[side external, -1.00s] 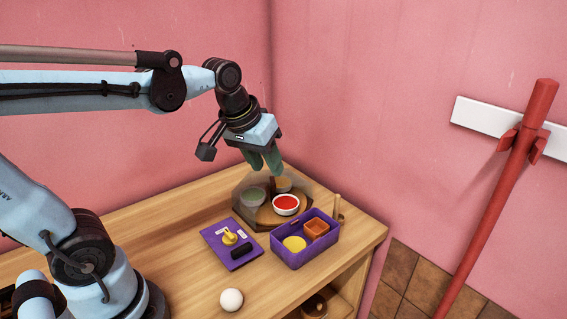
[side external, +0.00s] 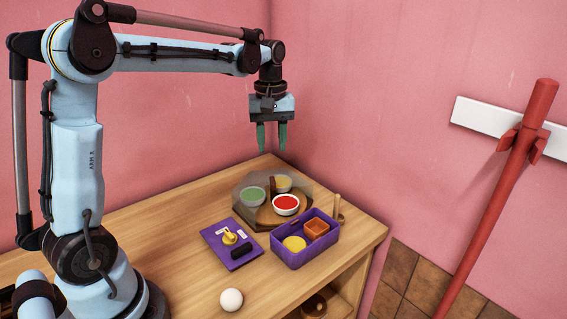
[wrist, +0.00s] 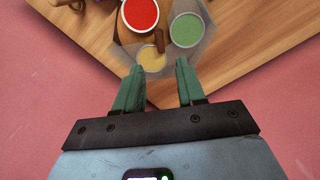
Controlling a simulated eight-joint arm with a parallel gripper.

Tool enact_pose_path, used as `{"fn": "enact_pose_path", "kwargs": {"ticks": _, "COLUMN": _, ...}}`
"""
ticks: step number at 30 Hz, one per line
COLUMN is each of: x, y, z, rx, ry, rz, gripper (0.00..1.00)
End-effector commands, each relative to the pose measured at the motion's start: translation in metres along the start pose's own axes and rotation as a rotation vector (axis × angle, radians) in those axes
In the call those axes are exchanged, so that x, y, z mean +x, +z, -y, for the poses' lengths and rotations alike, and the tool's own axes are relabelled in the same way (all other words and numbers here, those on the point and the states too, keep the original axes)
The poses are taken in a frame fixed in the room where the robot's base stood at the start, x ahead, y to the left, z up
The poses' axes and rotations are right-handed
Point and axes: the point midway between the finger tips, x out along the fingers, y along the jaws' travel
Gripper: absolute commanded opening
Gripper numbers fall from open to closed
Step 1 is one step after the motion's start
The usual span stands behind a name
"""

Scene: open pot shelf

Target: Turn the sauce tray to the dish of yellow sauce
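The round wooden sauce tray (side external: 265,218) stands at the back of the table, partly under a see-through cover (side external: 240,210). The red sauce dish (side external: 286,203) is at the front, in the clear. The green sauce dish (side external: 252,195) at the left and the yellow sauce dish (side external: 283,184) at the back show hazily through the cover. A brown upright peg (side external: 273,187) stands between the dishes. My gripper (side external: 272,149) is open and empty, pointing down above the tray's back. In the wrist view, the yellow dish (wrist: 151,60) is closest to my fingertips (wrist: 160,68).
A purple box (side external: 291,258) with a yellow round item and an orange square cup stands in front of the tray. A purple panel (side external: 229,248) with a yellow knob and black block lies left of it. Pink walls stand behind.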

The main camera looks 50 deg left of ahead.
Motion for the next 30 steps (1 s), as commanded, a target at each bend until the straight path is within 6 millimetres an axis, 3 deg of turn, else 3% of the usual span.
{"fn": "enact_pose_path", "kwargs": {"ticks": 15, "x": 0.082, "y": 0.000, "z": -0.001, "rx": 0.002, "ry": 0.001, "rz": -0.001, "gripper": 0.39}}
{"fn": "enact_pose_path", "kwargs": {"ticks": 21, "x": 0.096, "y": 0.000, "z": 0.000, "rx": 0.002, "ry": 0.001, "rz": -0.001, "gripper": 0.39}}
{"fn": "enact_pose_path", "kwargs": {"ticks": 30, "x": 0.098, "y": 0.000, "z": 0.000, "rx": 0.002, "ry": 0.001, "rz": -0.001, "gripper": 0.39}}
